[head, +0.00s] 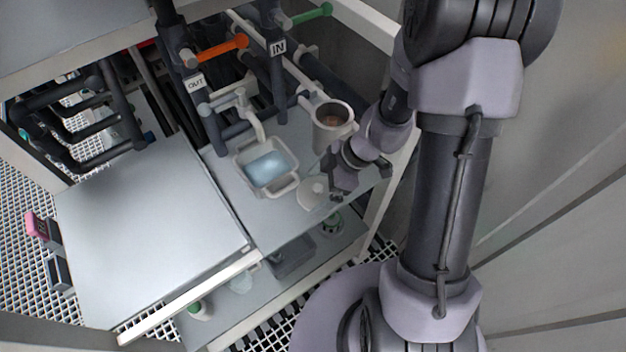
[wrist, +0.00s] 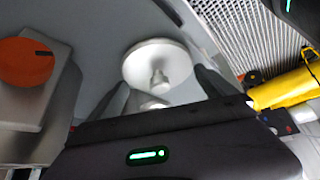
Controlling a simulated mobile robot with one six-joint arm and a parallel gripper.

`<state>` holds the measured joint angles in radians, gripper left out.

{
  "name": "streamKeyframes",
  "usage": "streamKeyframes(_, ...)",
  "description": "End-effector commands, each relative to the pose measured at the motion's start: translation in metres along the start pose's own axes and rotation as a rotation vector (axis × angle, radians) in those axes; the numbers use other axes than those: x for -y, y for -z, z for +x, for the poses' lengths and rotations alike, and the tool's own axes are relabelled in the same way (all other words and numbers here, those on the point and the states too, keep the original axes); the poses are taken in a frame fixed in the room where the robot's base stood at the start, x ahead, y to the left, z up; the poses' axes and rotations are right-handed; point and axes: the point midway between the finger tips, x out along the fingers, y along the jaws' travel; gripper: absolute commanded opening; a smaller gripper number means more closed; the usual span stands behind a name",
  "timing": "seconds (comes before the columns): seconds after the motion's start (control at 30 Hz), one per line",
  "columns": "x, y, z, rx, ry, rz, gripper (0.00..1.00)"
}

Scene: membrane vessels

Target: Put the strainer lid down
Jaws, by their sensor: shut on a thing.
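The strainer lid (head: 313,192) is a pale round disc at the front of the grey counter, just left of my gripper (head: 338,180). In the wrist view the lid (wrist: 157,62) is a white disc with a stepped knob pointing back at my gripper (wrist: 160,90). My gripper is shut on the lid, with its dark fingers on either side of the knob. The exact contact is partly hidden. I cannot tell whether the lid touches the counter. The strainer vessel (head: 346,113) stands open behind the gripper, brown inside.
A square basin (head: 287,185) with bluish liquid lies left of the lid. Orange (head: 220,48) and green (head: 306,14) valve handles sit on the pipes behind. A broad pale panel (head: 140,235) is clear at left. A yellow cylinder (wrist: 283,91) shows in the wrist view.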

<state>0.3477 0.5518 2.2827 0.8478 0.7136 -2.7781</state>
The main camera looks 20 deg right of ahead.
Motion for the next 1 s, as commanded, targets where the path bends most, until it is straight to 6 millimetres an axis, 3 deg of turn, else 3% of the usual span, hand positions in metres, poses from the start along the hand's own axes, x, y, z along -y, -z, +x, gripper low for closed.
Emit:
streamKeyframes(0.23,-0.001,-0.002,0.004,0.000,-0.001,0.000,0.54)
streamKeyframes(0.27,0.000,-0.001,0.003,0.000,0.000,0.001,0.99)
streamKeyframes(0.57,0.000,0.002,-0.002,0.000,0.001,0.000,1.00)
streamKeyframes(0.9,-0.002,0.003,-0.094,0.000,-0.004,0.001,1.00)
streamKeyframes(1.0,-0.001,0.002,-0.111,-0.001,-0.003,0.001,1.00)
